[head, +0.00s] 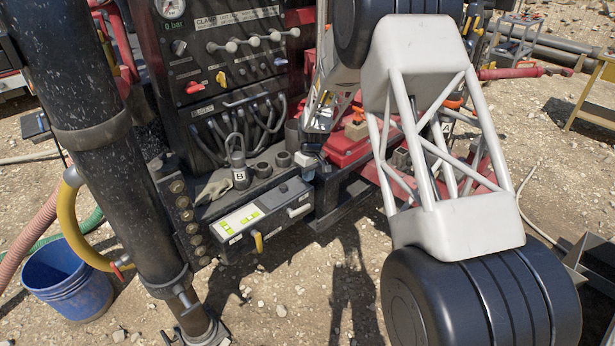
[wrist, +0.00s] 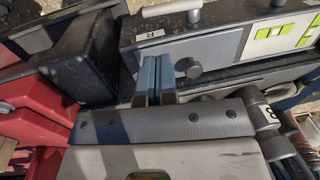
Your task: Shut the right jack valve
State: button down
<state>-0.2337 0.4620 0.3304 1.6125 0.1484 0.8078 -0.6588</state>
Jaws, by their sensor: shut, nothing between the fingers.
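A dark grey control box (head: 245,217) with a white and green label strip stands low beside the machine in the head view. A yellow lever (head: 257,240) hangs from its front and a pale bar handle (head: 299,210) sits at its right end. I cannot tell which part is the right jack valve. In the wrist view my gripper (wrist: 157,75) is shut and empty, close beside a round dark knob (wrist: 188,68); contact is unclear. A pale handle also shows in the wrist view (wrist: 170,8).
An upright panel (head: 225,70) carries a gauge, pale levers, and red and yellow handles. A thick black post (head: 110,150) and blue bucket (head: 66,283) stand left. Red machinery (head: 348,145) is close right.

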aim_at(306, 206)
jog(key=f, duration=0.8)
jog(key=s+a+f, duration=0.1)
jog(key=f, duration=0.3)
jog(key=shift+f, duration=0.15)
jog(key=shift+s, duration=0.1)
jog(key=shift+d+f+g+y, duration=0.1)
jog(key=shift+f+g+y, duration=0.25)
jog(key=shift+g+y, duration=0.05)
jog(key=shift+w+d+f, duration=0.1)
jog(key=shift+w+f, duration=0.1)
jog(key=shift+f, duration=0.25)
jog(key=shift+r, duration=0.1)
jog(key=w+d+v, duration=0.1)
jog(key=v, duration=1.2)
jog(key=shift+w+d, duration=0.4)
jog(key=shift+w, duration=0.05)
